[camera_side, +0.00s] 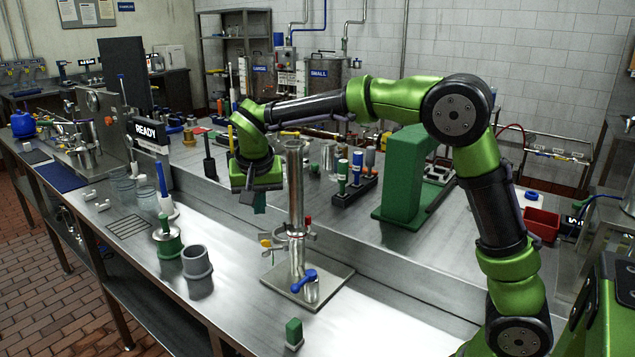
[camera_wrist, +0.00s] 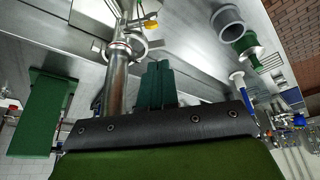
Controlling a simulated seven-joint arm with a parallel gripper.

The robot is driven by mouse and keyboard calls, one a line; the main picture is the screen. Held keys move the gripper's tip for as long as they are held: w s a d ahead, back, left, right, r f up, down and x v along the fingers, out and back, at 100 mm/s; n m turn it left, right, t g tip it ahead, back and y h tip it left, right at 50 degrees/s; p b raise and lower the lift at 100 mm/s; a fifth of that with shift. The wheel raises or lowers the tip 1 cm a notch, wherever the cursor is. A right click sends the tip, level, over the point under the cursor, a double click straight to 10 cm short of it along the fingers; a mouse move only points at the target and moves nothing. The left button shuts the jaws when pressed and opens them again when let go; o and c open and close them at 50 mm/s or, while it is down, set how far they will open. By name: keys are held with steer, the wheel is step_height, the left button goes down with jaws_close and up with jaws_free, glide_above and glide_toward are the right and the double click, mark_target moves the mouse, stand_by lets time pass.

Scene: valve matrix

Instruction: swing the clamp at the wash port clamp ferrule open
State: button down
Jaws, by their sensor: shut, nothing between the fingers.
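A polished steel column (camera_side: 296,185) stands upright on a square steel base plate (camera_side: 327,292). A clamp-like fitting (camera_side: 297,236) with small coloured knobs surrounds its lower part; I cannot tell which piece is the wash port clamp ferrule or whether its clamp is closed. In the wrist view the column (camera_wrist: 117,82) runs down the left of centre, with a ring-shaped fitting (camera_wrist: 124,46) on it. My gripper (camera_side: 259,208) hangs left of the column's upper part, apart from it and above the fitting. Its dark green fingers (camera_wrist: 157,86) are together and empty.
A blue-handled valve (camera_side: 306,282) sits on the base plate. A grey cup (camera_side: 197,262) and green-based pot (camera_side: 167,240) stand to the left. A tall green block (camera_side: 402,178) and a rack of bottles (camera_side: 353,190) stand behind.

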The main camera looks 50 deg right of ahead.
steer(key=x, duration=0.9)
steer(key=shift+f, duration=0.3)
steer(key=shift+w+m, duration=0.6)
steer(key=shift+m, duration=0.2)
steer(key=w+d+m+g+h, duration=0.1)
steer(key=w+d+m+g, duration=0.1)
steer(key=w+d+m, duration=0.2)
steer(key=shift+w+d+m+g, duration=0.15)
steer(key=shift+w+m+g, duration=0.25)
steer(key=shift+w+m, duration=0.95)
steer(key=shift+s, duration=0.1)
